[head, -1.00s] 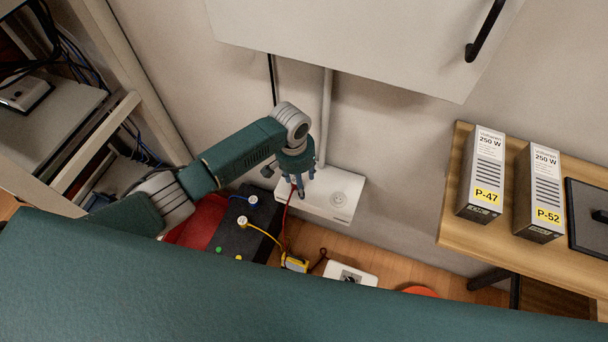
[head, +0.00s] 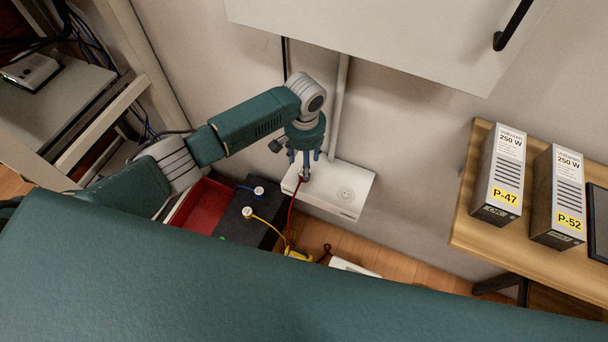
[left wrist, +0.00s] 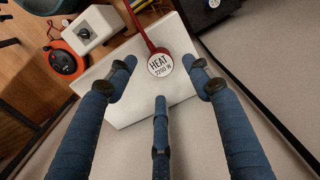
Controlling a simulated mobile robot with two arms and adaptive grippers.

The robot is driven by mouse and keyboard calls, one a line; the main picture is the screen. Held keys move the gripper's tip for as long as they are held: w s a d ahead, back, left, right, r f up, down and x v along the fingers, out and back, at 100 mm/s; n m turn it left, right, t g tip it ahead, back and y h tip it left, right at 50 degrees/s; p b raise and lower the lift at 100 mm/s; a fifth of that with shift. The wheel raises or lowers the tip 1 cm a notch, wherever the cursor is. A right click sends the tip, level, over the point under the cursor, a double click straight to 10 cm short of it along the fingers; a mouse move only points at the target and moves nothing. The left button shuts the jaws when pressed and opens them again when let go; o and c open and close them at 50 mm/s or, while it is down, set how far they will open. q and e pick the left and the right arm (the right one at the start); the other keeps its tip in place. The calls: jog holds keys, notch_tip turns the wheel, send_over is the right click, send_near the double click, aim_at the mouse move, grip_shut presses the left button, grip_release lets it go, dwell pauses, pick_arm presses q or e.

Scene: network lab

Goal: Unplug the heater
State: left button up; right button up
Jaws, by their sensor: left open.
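The heater plug (left wrist: 160,65) has a round white face marked "HEAT" and a red cord. It sits on the white socket box (head: 350,187) low on the wall, which also shows in the left wrist view (left wrist: 112,112). My left gripper (head: 306,165) is over the left part of the box. In the left wrist view my left gripper (left wrist: 160,78) is open, its fingers spread around the plug with visible gaps. The red cord (head: 291,215) hangs down from the box. In the head view the fingers mostly hide the plug. My right gripper is not in view.
A black box (head: 249,212) with blue and yellow leads and a red tray (head: 205,203) are left of the socket. A white cabinet (head: 380,30) hangs above. A wooden table (head: 470,230) with two grey units stands right. An orange reel (left wrist: 62,62) lies below.

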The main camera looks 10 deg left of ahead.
pick_arm(q)
notch_tip(320, 180, down, 4)
jog(key=b, duration=0.3)
jog(key=shift+a+f, duration=0.25)
jog(key=shift+f, duration=0.55)
jog(key=shift+d+f, duration=0.15)
jog(key=shift+f, duration=0.2)
jog(key=shift+d+f, duration=0.15)
jog(key=shift+d, duration=0.05)
jog(key=shift+a, duration=0.2)
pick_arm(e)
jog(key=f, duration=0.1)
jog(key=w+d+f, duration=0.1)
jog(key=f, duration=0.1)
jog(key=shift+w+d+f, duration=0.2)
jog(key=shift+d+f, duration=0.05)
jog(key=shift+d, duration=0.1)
pick_arm(q)
jog(key=shift+p, duration=0.5)
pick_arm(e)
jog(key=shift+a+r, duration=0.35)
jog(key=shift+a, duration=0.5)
